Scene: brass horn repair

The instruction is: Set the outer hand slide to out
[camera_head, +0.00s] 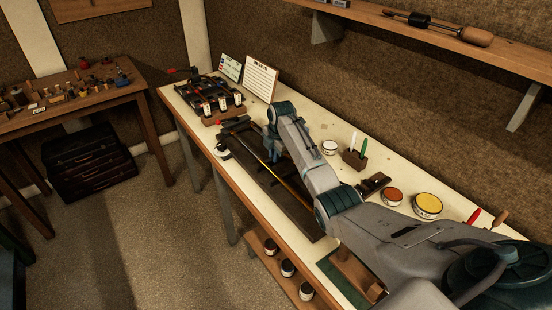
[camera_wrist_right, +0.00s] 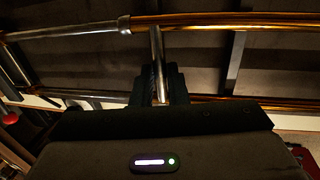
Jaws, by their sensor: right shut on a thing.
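The hand slide shows as a long brass tube (camera_head: 291,188) lying along a dark frame (camera_head: 264,180) on the bench. In the right wrist view two parallel brass tubes (camera_wrist_right: 240,20) run across, with a silver section (camera_wrist_right: 75,31) at the left. A silver crossbar (camera_wrist_right: 157,50) joins the tubes. My right gripper (camera_wrist_right: 160,83) is shut on this crossbar, its dark fingers around the lower part. In the head view my right gripper (camera_head: 268,150) is low over the frame, and my arm hides part of the slide. My left gripper is out of view.
A rack with white-labelled bottles (camera_head: 222,105) and a propped card (camera_head: 261,78) stand at the bench's far end. A yellow tin (camera_head: 428,204), an orange tin (camera_head: 392,196) and a pen block (camera_head: 354,158) stand right of my arm. A shelf (camera_head: 440,36) hangs above.

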